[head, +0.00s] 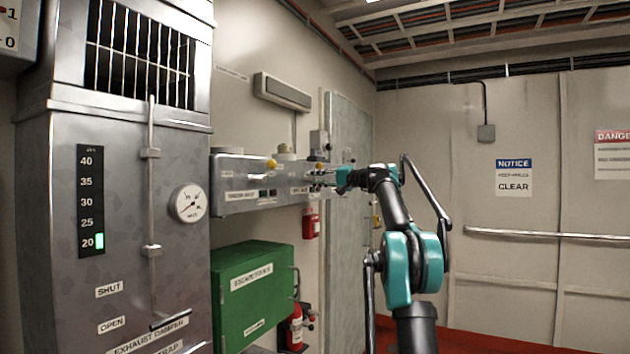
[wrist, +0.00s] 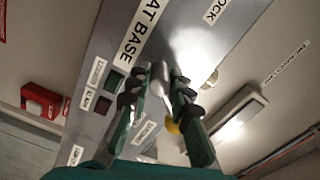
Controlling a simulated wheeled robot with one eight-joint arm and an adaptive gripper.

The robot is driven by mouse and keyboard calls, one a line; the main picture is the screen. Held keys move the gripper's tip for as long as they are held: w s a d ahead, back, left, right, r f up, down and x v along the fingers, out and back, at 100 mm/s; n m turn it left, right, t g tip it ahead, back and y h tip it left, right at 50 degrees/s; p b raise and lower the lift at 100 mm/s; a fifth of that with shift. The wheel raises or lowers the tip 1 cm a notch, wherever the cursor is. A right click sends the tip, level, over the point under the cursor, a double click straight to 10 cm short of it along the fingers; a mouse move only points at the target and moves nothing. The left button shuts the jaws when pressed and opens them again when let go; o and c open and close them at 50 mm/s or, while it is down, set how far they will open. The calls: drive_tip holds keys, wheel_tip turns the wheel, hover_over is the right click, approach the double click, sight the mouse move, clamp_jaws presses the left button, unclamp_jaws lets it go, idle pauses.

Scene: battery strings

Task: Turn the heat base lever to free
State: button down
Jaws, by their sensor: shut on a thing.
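The heat base lever (wrist: 160,80) is a small silver handle on a grey metal panel (wrist: 225,55), beside a label ending in "AT BASE" (wrist: 143,30). A label ending in "OCK" (wrist: 220,10) is at the top of the wrist view. My gripper (wrist: 160,88) has one green finger on each side of the lever and is shut on it. In the head view my gripper (head: 322,180) is at the far end of the grey wall box (head: 240,170); the lever is too small to make out there. The fingers hide part of the panel.
A dark green window (wrist: 114,81) and a dark red one (wrist: 103,105) sit left of the fingers. A yellow knob (wrist: 172,127) is close by the right finger. A green box (head: 255,290) and a red extinguisher (head: 296,328) are below the wall box.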

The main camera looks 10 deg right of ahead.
drive_tip(key=shift+m, duration=0.7)
drive_tip(key=c, duration=1.4)
unclamp_jaws()
drive_tip(key=shift+o, duration=0.2)
drive_tip(key=v, duration=1.2)
